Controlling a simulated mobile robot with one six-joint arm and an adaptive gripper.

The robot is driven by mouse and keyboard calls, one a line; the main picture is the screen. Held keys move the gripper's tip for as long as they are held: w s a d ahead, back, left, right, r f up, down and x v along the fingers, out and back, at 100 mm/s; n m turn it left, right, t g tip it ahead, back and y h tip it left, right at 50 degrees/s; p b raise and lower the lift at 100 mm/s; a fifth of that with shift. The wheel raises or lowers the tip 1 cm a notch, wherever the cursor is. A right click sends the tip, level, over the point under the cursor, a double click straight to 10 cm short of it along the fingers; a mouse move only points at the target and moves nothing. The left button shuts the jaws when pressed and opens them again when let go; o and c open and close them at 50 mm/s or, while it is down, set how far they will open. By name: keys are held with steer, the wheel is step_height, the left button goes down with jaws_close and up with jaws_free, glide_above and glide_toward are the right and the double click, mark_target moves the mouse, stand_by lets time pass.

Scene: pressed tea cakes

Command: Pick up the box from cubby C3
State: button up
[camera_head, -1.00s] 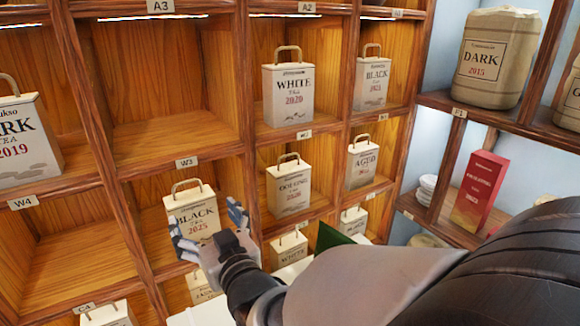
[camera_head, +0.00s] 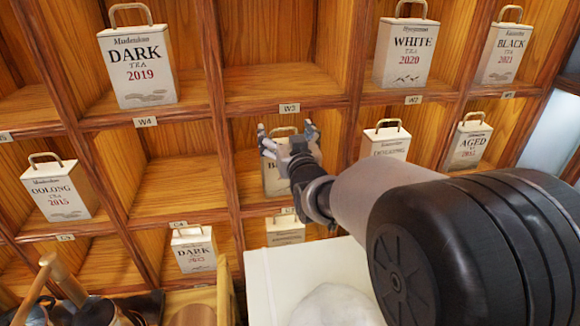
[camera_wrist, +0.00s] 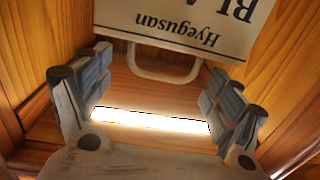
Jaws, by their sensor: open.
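The box in cubby C3 (camera_head: 245,190) is a pale box (camera_head: 273,180) with a wire handle, dark "BLACK" lettering mostly hidden behind my gripper. My gripper (camera_head: 287,135) is open and empty in front of the upper part of this box in the head view. In the wrist view the box (camera_wrist: 190,25) appears upside down, with "Hyegusan" and part of "BLACK" readable. Its handle (camera_wrist: 165,72) shows between the spread fingers of my gripper (camera_wrist: 155,95), with no finger visibly touching it.
The C4 cubby (camera_head: 165,190) to the left and the cubby above the W3 label (camera_head: 288,108) are empty. Wooden dividers flank the box. Other tea boxes stand around, such as Dark 2019 (camera_head: 138,70) and Oolong (camera_head: 57,192). A white surface (camera_head: 300,265) lies below.

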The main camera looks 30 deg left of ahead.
steer(key=shift+x, duration=0.9)
steer(key=shift+r, duration=0.1)
steer(key=c, duration=1.6)
steer(key=shift+c, duration=0.4)
steer(key=shift+r, duration=0.1)
